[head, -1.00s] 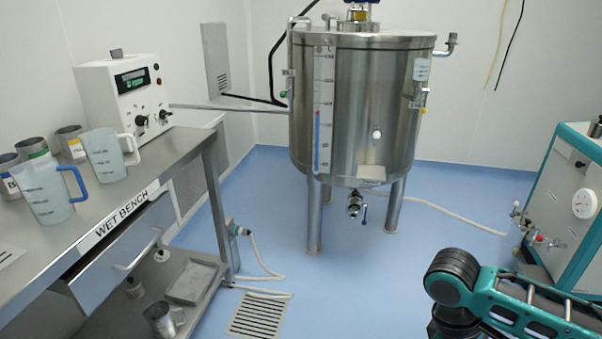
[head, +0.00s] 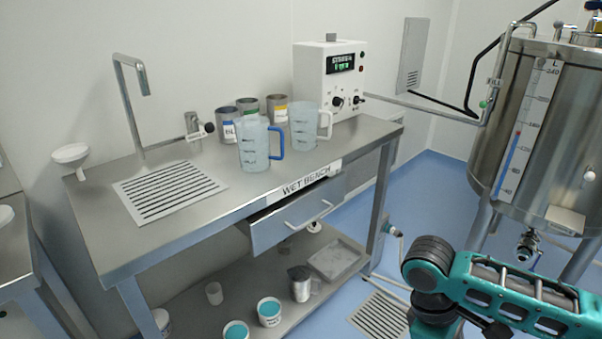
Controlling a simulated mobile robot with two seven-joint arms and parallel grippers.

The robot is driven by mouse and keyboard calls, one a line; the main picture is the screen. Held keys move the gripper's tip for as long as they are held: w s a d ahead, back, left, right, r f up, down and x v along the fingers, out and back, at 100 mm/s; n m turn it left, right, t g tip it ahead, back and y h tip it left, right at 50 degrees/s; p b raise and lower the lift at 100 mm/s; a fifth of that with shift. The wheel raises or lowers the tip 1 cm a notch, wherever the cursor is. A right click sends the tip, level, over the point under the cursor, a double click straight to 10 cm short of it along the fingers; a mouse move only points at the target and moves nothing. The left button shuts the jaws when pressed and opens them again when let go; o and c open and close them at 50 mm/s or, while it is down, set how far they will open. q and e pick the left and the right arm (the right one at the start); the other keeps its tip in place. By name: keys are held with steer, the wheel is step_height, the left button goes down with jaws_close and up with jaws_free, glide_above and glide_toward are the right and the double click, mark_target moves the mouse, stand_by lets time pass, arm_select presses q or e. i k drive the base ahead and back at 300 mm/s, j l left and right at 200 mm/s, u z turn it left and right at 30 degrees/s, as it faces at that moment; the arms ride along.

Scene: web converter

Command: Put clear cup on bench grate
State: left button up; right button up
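The bench grate (head: 170,192) is a slotted drain panel set in the left part of the wet bench top; nothing stands on it. Two translucent measuring jugs stand upright on the bench to its right. One is a jug with a blue handle (head: 253,148), and the other is a jug with a whitish clear handle (head: 303,128), just behind and to the right. I cannot tell which of these is the clear cup. My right arm shows at the lower right, but neither gripper is in view.
Several labelled metal cans (head: 276,106) stand behind the jugs. A tap (head: 130,75) rises behind the grate, and a white funnel (head: 70,154) is at the bench's left end. A drawer (head: 298,212) is partly open. A steel tank (head: 560,120) stands at right.

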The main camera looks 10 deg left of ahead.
mark_target(163, 197)
steer(key=u, duration=1.3)
